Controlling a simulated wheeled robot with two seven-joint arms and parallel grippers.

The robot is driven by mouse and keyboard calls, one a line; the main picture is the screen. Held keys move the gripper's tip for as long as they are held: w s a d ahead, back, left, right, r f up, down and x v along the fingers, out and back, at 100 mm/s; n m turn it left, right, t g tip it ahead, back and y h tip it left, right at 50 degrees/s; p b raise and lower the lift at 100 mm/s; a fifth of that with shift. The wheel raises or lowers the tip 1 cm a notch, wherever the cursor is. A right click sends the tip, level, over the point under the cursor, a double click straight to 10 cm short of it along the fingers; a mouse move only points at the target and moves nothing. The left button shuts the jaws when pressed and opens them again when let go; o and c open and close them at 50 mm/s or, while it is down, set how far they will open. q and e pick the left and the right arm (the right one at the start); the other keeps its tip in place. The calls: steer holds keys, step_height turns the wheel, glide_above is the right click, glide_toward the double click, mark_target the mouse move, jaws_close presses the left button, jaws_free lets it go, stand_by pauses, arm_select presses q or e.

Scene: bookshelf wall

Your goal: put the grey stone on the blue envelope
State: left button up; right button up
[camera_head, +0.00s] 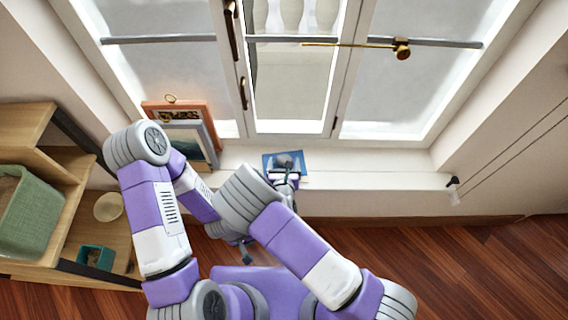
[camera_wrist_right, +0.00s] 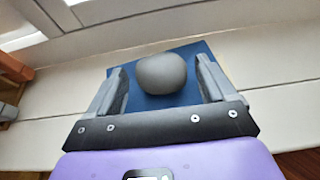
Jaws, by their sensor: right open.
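The grey stone (camera_wrist_right: 163,73) is a smooth rounded lump resting on the blue envelope (camera_wrist_right: 190,98) in the right wrist view. In the head view the stone (camera_head: 286,160) and the envelope (camera_head: 303,160) lie on the white window sill, partly hidden by my right gripper (camera_head: 287,172). My right gripper (camera_wrist_right: 160,90) is open, with one finger on each side of the stone and visible gaps between them and it. My left gripper (camera_head: 246,252) is low in the head view, mostly covered by arm links; I cannot tell its jaw state.
The white sill (camera_head: 390,180) is clear to the right of the envelope. Framed pictures (camera_head: 185,118) lean on the sill at left. A wooden shelf (camera_head: 85,225) with a green basket (camera_head: 32,215) stands at far left. The window (camera_head: 290,80) is behind.

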steer(key=shift+s+r, duration=0.2)
steer(key=shift+r, duration=0.15)
steer(key=p+v, duration=0.4)
steer(key=v, duration=0.7)
steer(key=shift+s, duration=0.3)
steer(key=shift+r, duration=0.1)
